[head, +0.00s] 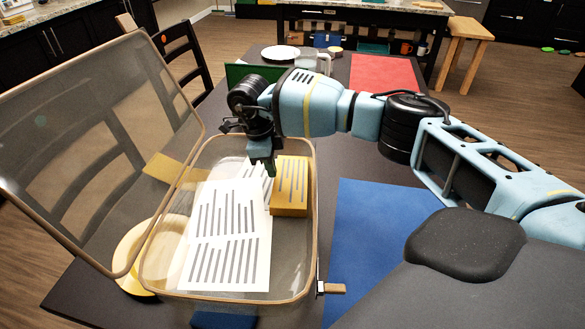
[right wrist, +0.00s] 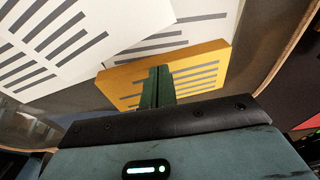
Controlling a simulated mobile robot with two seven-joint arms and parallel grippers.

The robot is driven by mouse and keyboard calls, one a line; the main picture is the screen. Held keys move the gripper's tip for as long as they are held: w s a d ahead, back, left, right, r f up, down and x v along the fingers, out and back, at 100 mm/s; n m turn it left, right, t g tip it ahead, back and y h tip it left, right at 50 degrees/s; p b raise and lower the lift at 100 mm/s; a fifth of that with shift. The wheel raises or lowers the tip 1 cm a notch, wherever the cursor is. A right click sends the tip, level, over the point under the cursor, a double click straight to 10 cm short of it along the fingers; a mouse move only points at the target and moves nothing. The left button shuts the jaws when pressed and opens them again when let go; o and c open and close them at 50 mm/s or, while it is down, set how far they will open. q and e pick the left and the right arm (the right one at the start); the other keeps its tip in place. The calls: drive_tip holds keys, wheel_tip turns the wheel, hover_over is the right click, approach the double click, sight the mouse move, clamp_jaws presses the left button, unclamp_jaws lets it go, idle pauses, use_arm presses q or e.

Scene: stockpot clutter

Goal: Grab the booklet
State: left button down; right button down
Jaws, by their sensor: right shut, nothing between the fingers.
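A thick orange-yellow booklet (head: 291,186) with grey lines on its cover lies at the right side inside an open see-through box (head: 310,235). White lined sheets (head: 225,240) lie beside it on the left. My right gripper (head: 268,170) points down into the box at the booklet's far left corner. In the right wrist view its shut fingers (right wrist: 157,85) overlap the booklet (right wrist: 200,75), with nothing between them. I cannot tell whether they touch it. The white sheets (right wrist: 80,35) show there too. My left gripper is not in view.
The box's lid (head: 90,140) stands open to the left. A yellow round plate (head: 135,250) shows by the box's left side. A blue mat (head: 375,225) lies to the right, a red mat (head: 385,75) farther back. A white plate (head: 280,52) is at the far end.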

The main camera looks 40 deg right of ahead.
sight(294, 180)
drive_tip(key=s+d, duration=0.1)
drive_tip(key=s+d+p, duration=0.1)
drive_tip(key=s+d, duration=0.1)
drive_tip(key=d, duration=0.1)
drive_tip(key=shift+s+f, duration=0.25)
drive_tip(key=shift+f, duration=0.1)
drive_tip(key=shift+a+f, duration=0.15)
drive_tip(key=shift+f, duration=0.3)
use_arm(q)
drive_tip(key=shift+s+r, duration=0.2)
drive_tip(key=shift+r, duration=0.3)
